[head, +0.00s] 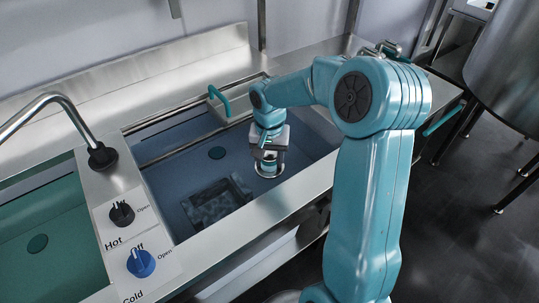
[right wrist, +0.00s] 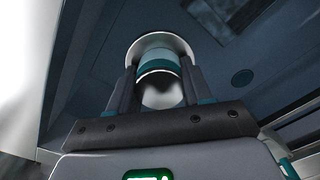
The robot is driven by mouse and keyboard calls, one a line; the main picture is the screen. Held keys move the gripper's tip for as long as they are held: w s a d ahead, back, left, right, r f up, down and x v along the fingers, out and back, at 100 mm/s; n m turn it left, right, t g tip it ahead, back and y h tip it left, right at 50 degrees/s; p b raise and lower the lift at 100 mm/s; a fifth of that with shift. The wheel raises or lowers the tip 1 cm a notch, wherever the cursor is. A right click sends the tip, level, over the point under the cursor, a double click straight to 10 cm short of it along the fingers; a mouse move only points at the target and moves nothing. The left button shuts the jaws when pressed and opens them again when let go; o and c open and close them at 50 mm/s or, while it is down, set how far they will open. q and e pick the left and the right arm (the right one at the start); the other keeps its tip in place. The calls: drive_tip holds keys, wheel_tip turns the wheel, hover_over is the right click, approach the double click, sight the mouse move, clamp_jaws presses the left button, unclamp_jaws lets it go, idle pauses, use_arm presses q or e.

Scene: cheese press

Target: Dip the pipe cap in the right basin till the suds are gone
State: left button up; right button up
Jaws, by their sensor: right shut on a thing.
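My right gripper (head: 268,148) reaches down over the right basin (head: 185,155), which shows blue inside. It is shut on the pipe cap (head: 266,173), whose pale ring-like rim shows below the fingers. In the right wrist view the pipe cap (right wrist: 158,65) sits between the two fingers of the gripper (right wrist: 158,88); it has a wide silvery rim, a teal band and a shiny rounded end. No suds show on the visible side of the cap. I cannot tell whether its rim touches the water. My left gripper is out of view.
The left basin (head: 50,215) shows green. Between the basins stand a curved faucet (head: 65,103), a black hot knob (head: 121,213) and a blue cold knob (head: 140,262). A teal handle (head: 220,100) is at the back rim. A dark square patch (head: 213,202) shows in the right basin.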

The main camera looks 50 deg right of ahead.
sight(269, 155)
wheel_tip(269, 155, down, 14)
drive_tip(key=b, duration=1)
drive_tip(key=shift+r, duration=0.2)
idle(2.3)
wheel_tip(269, 155, up, 12)
drive_tip(key=p, duration=0.9)
idle(0.5)
wheel_tip(269, 155, up, 18)
drive_tip(key=p, duration=1.4)
